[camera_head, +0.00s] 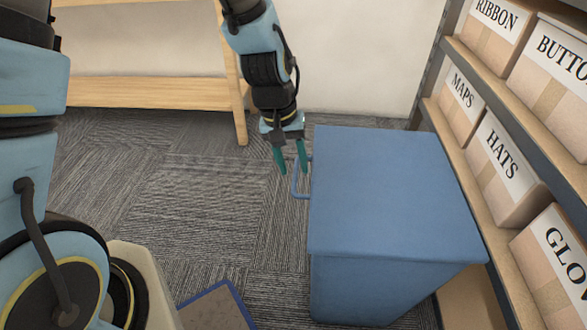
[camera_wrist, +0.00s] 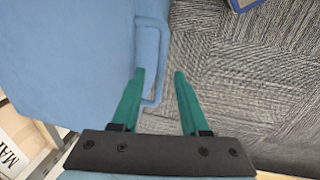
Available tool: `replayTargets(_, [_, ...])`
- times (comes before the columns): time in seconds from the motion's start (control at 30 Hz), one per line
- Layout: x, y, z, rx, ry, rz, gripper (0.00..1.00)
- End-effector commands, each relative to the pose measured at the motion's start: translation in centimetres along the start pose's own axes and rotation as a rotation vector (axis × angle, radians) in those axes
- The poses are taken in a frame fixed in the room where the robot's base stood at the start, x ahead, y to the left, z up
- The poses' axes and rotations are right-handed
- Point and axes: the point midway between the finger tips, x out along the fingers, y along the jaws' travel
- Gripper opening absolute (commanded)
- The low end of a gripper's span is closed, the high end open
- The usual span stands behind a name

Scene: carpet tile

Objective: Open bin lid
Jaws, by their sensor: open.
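A blue bin (camera_head: 350,285) stands on the carpet right of centre in the head view. Its flat blue lid (camera_head: 390,190) is shut on top, and also fills the upper left of the wrist view (camera_wrist: 65,55). A blue loop handle (camera_head: 297,185) sticks out from the lid's left side; it shows in the wrist view too (camera_wrist: 165,60). My gripper (camera_head: 291,170) points down with two green fingers. It is open, beside the handle near its far end. In the wrist view the handle's end lies between the fingers (camera_wrist: 160,72), nearer the left finger. I cannot tell whether they touch.
A shelf (camera_head: 455,65) with labelled cardboard boxes stands close along the bin's right side. A wooden rack (camera_head: 150,92) stands at the back left. A blue-edged mat (camera_head: 215,310) lies at the front.

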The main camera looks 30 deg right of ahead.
Motion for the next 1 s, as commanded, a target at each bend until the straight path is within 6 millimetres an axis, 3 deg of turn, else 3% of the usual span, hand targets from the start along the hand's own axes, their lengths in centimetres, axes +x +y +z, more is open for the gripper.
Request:
replayTargets(0.13, [1.02,-0.03,0.02,-0.001,-0.001,0.000,0.45])
replayTargets(0.43, [1.12,-0.01,-0.01,-0.001,0.001,0.000,0.45])
replayTargets(0.83, [1.10,-0.02,0.00,-0.001,0.000,0.000,0.00])
replayTargets(1.0, [1.10,-0.02,0.01,-0.001,0.000,0.000,0.00])
